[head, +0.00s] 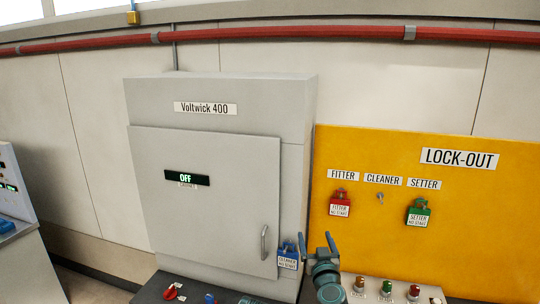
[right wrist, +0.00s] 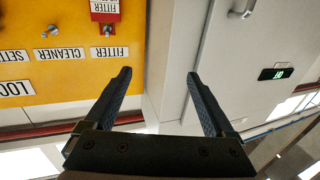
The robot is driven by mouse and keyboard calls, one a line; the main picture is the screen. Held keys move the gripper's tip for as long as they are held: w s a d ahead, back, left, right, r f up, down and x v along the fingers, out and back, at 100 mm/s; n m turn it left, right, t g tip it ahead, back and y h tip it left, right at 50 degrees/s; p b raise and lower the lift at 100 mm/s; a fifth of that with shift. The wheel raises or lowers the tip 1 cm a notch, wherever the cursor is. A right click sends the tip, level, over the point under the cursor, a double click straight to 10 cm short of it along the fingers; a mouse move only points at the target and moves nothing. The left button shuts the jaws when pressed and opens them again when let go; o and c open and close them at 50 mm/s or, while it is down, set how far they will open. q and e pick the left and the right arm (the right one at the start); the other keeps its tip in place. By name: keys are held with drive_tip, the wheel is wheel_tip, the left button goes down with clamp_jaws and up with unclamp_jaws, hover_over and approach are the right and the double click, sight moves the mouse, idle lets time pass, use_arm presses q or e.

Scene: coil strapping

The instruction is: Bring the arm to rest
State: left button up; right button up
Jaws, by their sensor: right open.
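My right gripper (head: 316,243) is raised in front of the cabinet's right edge, beside the blue padlock. In the right wrist view, its two fingers (right wrist: 160,73) stand wide apart with nothing between them. The blue padlock (head: 289,250), with a white tag reading CLEANER NO START, hangs at the right side of the grey Voltwick 400 cabinet (head: 205,225), near the door handle (head: 264,242). The gripper looks apart from it in the picture. My left gripper is not in view.
The yellow LOCK-OUT board (head: 460,230) holds a red FITTER padlock (head: 340,200) and a green SETTER padlock (head: 419,212). The CLEANER hook (head: 380,198) is bare. The cabinet display (head: 187,178) reads OFF. Several buttons (head: 387,287) line the panel below.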

drive_tip(key=s+a+f+n+g+y, duration=0.45)
drive_tip(key=a+f+g, duration=0.3)
drive_tip(key=f, duration=0.35)
drive_tip(key=s+d+f+m+g+h, duration=0.5)
drive_tip(key=s+d+f+g, duration=0.55)
drive_tip(key=s, duration=0.35)
drive_tip(key=s+a+f+n+b, duration=0.2)
drive_tip(key=s+a+f+b, duration=0.1)
drive_tip(key=a+f+b, duration=0.2)
drive_tip(key=s+a+f+n+h+b, duration=0.1)
drive_tip(key=s+a+f+n+b, duration=0.1)
drive_tip(key=a+f+b, duration=0.3)
wheel_tip(320, 180, down, 5)
drive_tip(key=s+b, duration=0.1)
drive_tip(key=b, duration=0.3)
drive_tip(key=shift+s, duration=0.35)
drive_tip(key=shift+r, duration=0.1)
idle(2.5)
